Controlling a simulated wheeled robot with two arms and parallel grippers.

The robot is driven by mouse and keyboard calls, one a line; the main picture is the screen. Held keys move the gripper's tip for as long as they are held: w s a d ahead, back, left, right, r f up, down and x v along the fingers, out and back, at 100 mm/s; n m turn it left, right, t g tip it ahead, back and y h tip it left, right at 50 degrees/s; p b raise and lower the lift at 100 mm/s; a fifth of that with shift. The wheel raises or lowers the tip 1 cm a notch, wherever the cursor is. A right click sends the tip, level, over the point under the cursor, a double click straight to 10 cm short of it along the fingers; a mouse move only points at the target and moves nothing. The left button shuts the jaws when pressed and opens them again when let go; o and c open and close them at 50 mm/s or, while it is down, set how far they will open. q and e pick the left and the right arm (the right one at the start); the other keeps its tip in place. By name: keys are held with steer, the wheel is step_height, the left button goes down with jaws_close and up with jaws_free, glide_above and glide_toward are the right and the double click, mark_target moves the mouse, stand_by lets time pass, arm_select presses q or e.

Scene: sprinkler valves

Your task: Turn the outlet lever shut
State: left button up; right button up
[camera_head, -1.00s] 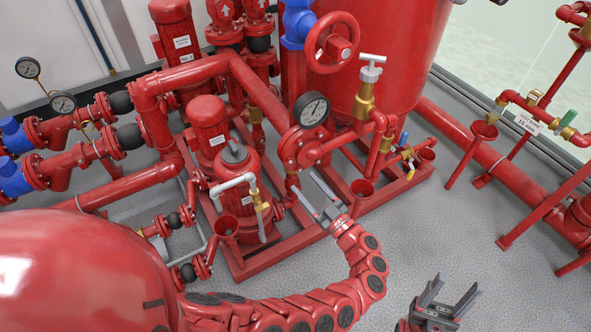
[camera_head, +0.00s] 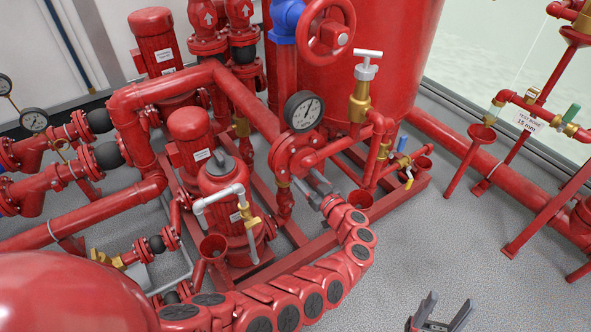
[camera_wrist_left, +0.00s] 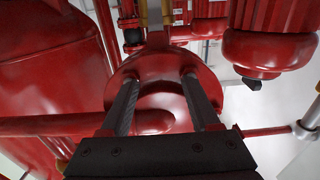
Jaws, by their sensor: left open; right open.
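Several small valve levers show in the head view: a blue one (camera_head: 402,142) and a yellow one (camera_head: 409,183) right of the red manifold, a brass valve (camera_head: 249,216) on the grey pipe, and a green one (camera_head: 571,113) at far right. I cannot tell which is the outlet lever. My left gripper (camera_head: 312,184) is open, just below the red manifold under the gauge. In the left wrist view its two fingers (camera_wrist_left: 160,88) stand apart before a round red pipe part (camera_wrist_left: 158,68); no lever shows clearly between them. My right gripper (camera_head: 438,312) is open and empty, low over the floor.
A pressure gauge (camera_head: 303,111) and a brass valve with a white T-handle (camera_head: 361,95) stand above my left gripper. A red handwheel (camera_head: 329,27) and large red tank (camera_head: 390,60) are behind. Red pumps stand left.

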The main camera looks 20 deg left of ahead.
mark_target(297, 168)
arm_select(q)
steer(key=shift+b+x, duration=0.5)
steer(key=shift+x, duration=1.65)
jaws_close()
